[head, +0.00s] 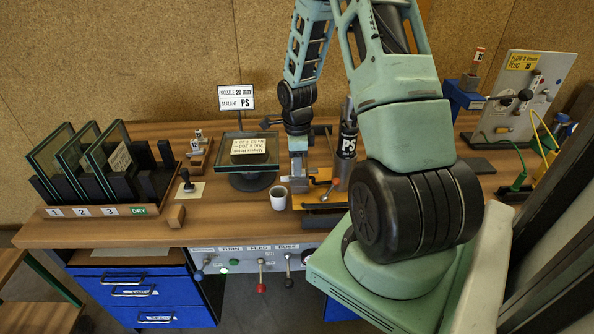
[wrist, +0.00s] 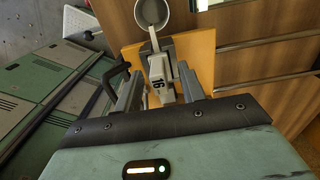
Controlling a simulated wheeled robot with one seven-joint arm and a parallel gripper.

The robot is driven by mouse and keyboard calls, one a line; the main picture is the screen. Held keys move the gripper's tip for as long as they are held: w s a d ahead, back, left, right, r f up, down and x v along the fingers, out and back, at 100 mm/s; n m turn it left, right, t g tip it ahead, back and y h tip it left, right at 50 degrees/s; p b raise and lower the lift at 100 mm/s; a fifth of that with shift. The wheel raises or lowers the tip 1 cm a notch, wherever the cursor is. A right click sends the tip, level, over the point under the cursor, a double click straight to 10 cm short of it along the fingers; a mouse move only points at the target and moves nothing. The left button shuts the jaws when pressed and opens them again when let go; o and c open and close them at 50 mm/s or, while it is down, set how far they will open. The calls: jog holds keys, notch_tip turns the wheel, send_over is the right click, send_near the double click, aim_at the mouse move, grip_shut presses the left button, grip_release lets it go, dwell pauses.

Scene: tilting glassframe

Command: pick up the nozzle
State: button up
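A pale grey nozzle (wrist: 160,75) with a dark number, too small to read surely, shows in the wrist view. In the head view my gripper (head: 298,180) is low over the bench beside the orange fixture (head: 312,200). A small holder (head: 199,150) with a numbered piece stands further left.
A white cup (head: 279,198) stands close to the gripper's left. A dark PS cartridge (head: 347,140) rises at the right, near my arm.

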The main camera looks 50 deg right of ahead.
jog(key=shift+f, duration=0.15)
grip_shut()
notch_tip(320, 180, up, 9)
jog(key=shift+w+f+b, duration=0.1)
jog(key=shift+f+b, duration=0.05)
jog(key=shift+b, duration=1.1)
jog(key=shift+r, duration=0.7)
